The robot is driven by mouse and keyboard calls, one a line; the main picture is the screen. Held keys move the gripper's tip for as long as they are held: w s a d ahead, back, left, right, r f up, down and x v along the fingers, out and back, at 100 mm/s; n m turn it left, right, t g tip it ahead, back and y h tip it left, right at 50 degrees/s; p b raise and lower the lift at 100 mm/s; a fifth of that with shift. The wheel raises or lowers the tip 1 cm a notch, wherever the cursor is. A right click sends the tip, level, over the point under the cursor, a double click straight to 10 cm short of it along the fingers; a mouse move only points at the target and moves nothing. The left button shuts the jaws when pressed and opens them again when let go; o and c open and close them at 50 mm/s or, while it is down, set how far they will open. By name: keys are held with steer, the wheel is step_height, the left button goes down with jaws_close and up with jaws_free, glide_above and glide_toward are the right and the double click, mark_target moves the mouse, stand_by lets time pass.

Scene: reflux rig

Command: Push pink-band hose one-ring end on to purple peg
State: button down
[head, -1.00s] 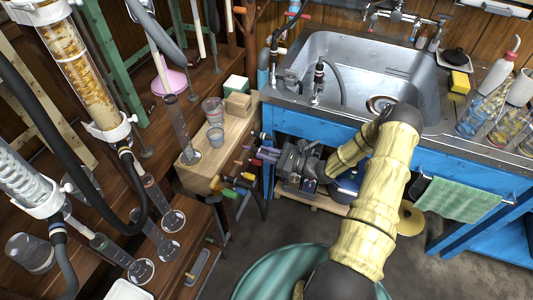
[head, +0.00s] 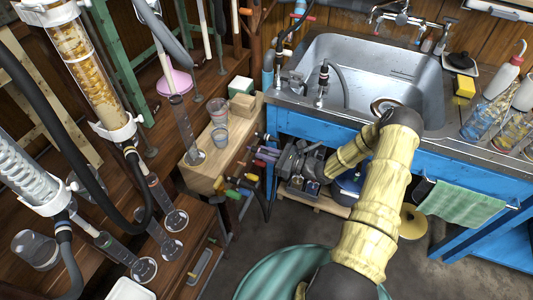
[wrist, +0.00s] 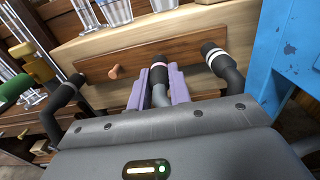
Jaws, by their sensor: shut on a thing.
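My gripper (wrist: 159,84) has lavender fingers shut on a grey hose with a black end sleeve, the pink-band hose (wrist: 159,73). A single pale pinkish ring shows on the sleeve. The sleeve's tip points at the brown board on the bench's front; I cannot tell whether it touches or sits on a peg. No purple peg is distinguishable; the hose end may hide it. A salmon-coloured peg (wrist: 116,72) stands bare to the left. In the head view my gripper (head: 264,153) is at the wooden bench's front, its grip too small to read.
Another black hose end (wrist: 216,58) with white rings is close on the right, and one (wrist: 68,91) is on the left. A blue sink frame (wrist: 292,45) bounds the right side. Glass cylinders (wrist: 115,10) stand on the bench (head: 208,176) above.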

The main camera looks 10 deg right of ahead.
steer(key=shift+w+a, duration=0.15)
steer(key=shift+a, duration=0.1)
stand_by(0.3)
steer(key=c, duration=1.2)
jaws_free()
steer(key=p+v, duration=0.2)
steer(key=v, duration=1.5)
steer(key=shift+d+p, duration=0.2)
steer(key=shift+p, duration=0.1)
